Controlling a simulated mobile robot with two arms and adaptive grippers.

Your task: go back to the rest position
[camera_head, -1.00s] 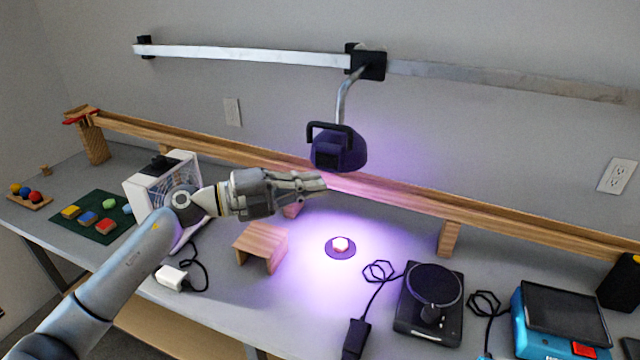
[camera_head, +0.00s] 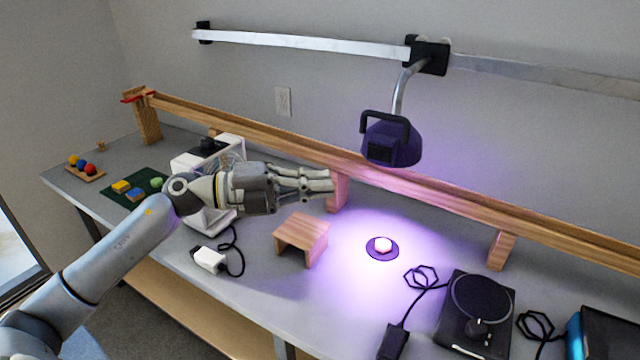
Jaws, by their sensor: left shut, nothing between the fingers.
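My left arm comes in from the lower left over the grey bench (camera_head: 270,300). My left gripper (camera_head: 328,180) is shut and empty, its fingers pointing right. It is in the air above the bench, in front of the wooden rail and up and left of the lit spot. My right gripper is not in view.
A purple lamp (camera_head: 391,140) hangs from a wall rail over a small white piece (camera_head: 383,244) on a dark disc. A wooden stand (camera_head: 302,234), a white fan (camera_head: 190,160) and a turntable (camera_head: 478,312) stand around. A long wooden rail (camera_head: 440,190) runs along the back.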

